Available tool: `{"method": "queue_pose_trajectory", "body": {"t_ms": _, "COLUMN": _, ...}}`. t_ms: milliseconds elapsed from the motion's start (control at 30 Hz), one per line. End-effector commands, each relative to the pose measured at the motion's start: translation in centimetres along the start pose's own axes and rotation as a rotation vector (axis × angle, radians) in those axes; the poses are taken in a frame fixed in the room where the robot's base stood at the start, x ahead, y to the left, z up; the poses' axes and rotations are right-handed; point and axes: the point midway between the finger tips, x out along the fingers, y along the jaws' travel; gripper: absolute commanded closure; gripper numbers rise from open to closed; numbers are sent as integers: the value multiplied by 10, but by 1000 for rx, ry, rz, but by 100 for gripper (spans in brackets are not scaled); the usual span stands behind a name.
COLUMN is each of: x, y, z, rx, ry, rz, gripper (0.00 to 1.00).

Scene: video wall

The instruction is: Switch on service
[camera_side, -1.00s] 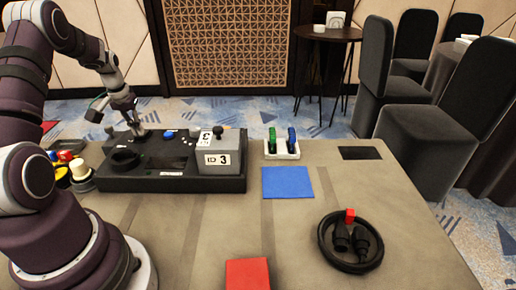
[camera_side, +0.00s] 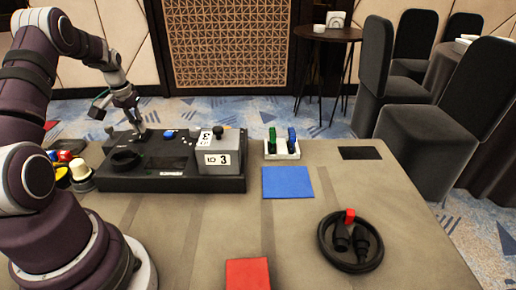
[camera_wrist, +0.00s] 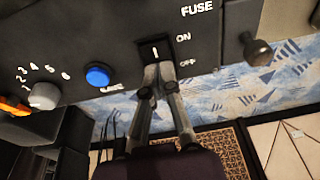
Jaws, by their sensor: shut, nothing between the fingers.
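A dark control box (camera_side: 120,183) stands at the back left of the table. In the wrist view its panel (camera_wrist: 110,35) carries a black rocker switch (camera_wrist: 155,49) with a white line mark, beside the words ON and OFF, with FUSE printed above. My gripper (camera_wrist: 158,71) is shut and empty, its fingertips at the lower, OFF-side edge of the switch. I cannot tell whether they touch it. In the side view my gripper (camera_side: 139,131) points down at the box's back part. The word "service" is not readable in either view.
A blue button (camera_wrist: 98,75) and a grey numbered knob (camera_wrist: 44,96) sit left of the switch. A dark knobbed lever (camera_wrist: 257,50) sticks out at right. A grey box marked 3 (camera_side: 218,160) rises on the control box. A coiled black cable (camera_side: 350,262) lies front right.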

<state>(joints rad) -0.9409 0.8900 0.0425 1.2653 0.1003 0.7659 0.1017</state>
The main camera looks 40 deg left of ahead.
Motion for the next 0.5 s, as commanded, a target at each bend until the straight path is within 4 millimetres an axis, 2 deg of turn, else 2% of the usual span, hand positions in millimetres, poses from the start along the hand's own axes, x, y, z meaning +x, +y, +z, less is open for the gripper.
{"method": "queue_pose_trajectory", "body": {"t_ms": 167, "x": -18, "y": 0, "z": -2, "rx": 0, "ry": 4, "rz": 0, "gripper": 100}}
{"method": "queue_pose_trajectory", "body": {"t_ms": 267, "x": -42, "y": 0, "z": -4, "rx": 0, "ry": 7, "rz": -1, "gripper": 100}}
{"method": "queue_pose_trajectory", "body": {"t_ms": 500, "x": -98, "y": 0, "z": 15, "rx": 0, "ry": 6, "rz": -1, "gripper": 100}}
